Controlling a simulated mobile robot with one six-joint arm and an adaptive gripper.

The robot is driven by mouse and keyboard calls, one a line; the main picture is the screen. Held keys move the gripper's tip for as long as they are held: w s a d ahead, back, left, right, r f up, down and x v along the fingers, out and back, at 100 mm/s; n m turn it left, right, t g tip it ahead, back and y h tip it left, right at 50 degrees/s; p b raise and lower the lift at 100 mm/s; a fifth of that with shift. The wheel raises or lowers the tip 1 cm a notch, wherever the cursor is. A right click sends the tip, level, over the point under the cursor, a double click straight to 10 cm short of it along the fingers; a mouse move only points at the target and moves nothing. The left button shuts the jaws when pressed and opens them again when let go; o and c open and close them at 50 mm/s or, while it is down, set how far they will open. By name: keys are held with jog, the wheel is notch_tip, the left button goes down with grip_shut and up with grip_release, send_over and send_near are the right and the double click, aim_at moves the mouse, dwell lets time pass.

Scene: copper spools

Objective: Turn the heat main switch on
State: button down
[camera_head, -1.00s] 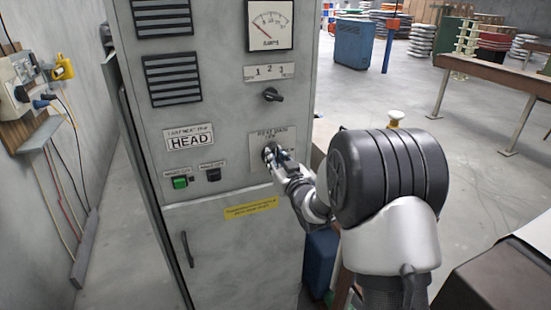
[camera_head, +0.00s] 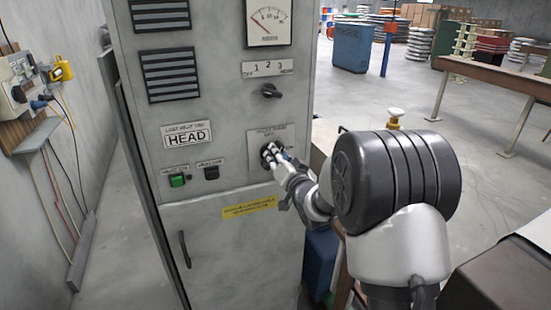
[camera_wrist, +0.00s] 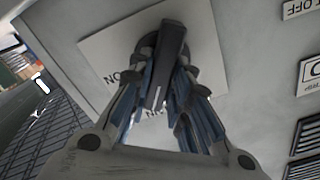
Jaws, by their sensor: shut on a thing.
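The heat main switch is a black rotary knob on a pale label plate (camera_head: 258,142) on the grey cabinet front. In the wrist view the knob (camera_wrist: 168,50) sits between my two fingers, with its bar running up and down the picture, slightly tilted. My gripper (camera_head: 271,157) reaches in from the right and is shut on the knob; in the wrist view its fingers (camera_wrist: 165,95) press on both sides of the bar. Parts of the plate's lettering show beside the fingers; the rest is hidden.
Above are a 1-2-3 selector knob (camera_head: 271,91) and an amps meter (camera_head: 268,20). To the left are a green button (camera_head: 177,181) and a black button (camera_head: 211,173). A cabinet door handle (camera_head: 185,249) is lower left. A wall socket board (camera_head: 22,95) is at far left.

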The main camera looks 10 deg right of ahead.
jog(key=m, duration=0.5)
jog(key=shift+d+f+m, duration=0.15)
jog(key=shift+d+m, duration=0.05)
jog(key=shift+m, duration=0.1)
jog(key=m, duration=0.4)
jog(key=shift+f+m, duration=0.2)
jog(key=shift+m, duration=0.5)
jog(key=c, duration=1.5)
grip_release()
jog(key=shift+w, duration=0.1)
jog(key=s, duration=0.4)
jog(key=s+d, duration=0.1)
jog(key=s, duration=0.3)
jog(key=s+d, duration=0.1)
jog(key=s, duration=0.2)
jog(key=shift+s+d, duration=0.15)
jog(key=shift+s, duration=0.25)
